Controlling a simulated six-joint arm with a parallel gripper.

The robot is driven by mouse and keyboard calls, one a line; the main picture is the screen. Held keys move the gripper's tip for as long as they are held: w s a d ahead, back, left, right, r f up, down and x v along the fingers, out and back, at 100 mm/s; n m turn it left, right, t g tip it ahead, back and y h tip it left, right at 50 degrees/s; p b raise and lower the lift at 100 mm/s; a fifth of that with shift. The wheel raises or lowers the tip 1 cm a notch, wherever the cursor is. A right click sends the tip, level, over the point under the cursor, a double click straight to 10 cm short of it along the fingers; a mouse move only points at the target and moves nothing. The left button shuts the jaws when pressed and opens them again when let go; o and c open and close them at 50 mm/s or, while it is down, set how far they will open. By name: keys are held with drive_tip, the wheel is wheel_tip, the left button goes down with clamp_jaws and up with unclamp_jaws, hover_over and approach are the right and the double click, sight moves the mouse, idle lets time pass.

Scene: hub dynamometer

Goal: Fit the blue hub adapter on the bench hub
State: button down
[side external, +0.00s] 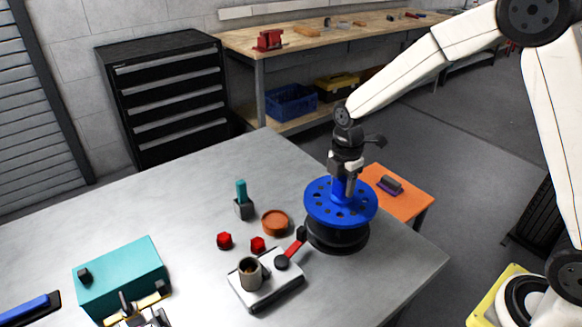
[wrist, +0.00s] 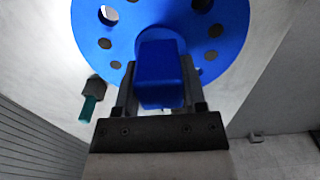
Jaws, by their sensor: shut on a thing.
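The blue hub adapter (side external: 325,207) is a wide disc with a ring of holes and a raised post in its middle. My gripper (side external: 346,182) is shut on that post from above. In the wrist view the two fingers of my gripper (wrist: 159,82) stand on either side of the blue post, and the adapter's disc (wrist: 90,30) fills the top. The black bench hub (side external: 337,240) is directly under the disc and mostly covered by it. The disc looks about level and close over the hub; I cannot tell whether they touch.
A grey fixture (side external: 268,289) with a cup and a red-handled lever stands close to the hub's left. Red knobs (side external: 225,240), an orange round dish (side external: 275,222), a teal-handled tool (side external: 242,205) and a teal box (side external: 120,280) are further left. An orange side table (side external: 400,205) is behind.

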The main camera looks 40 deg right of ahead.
sight(340, 204)
drive_tip(key=shift+f, duration=0.7)
drive_tip(key=shift+f, duration=2.5)
idle(0.8)
drive_tip(key=shift+c, duration=0.8)
unclamp_jaws()
drive_tip(key=shift+o, duration=0.4)
drive_tip(key=shift+r, duration=3.9)
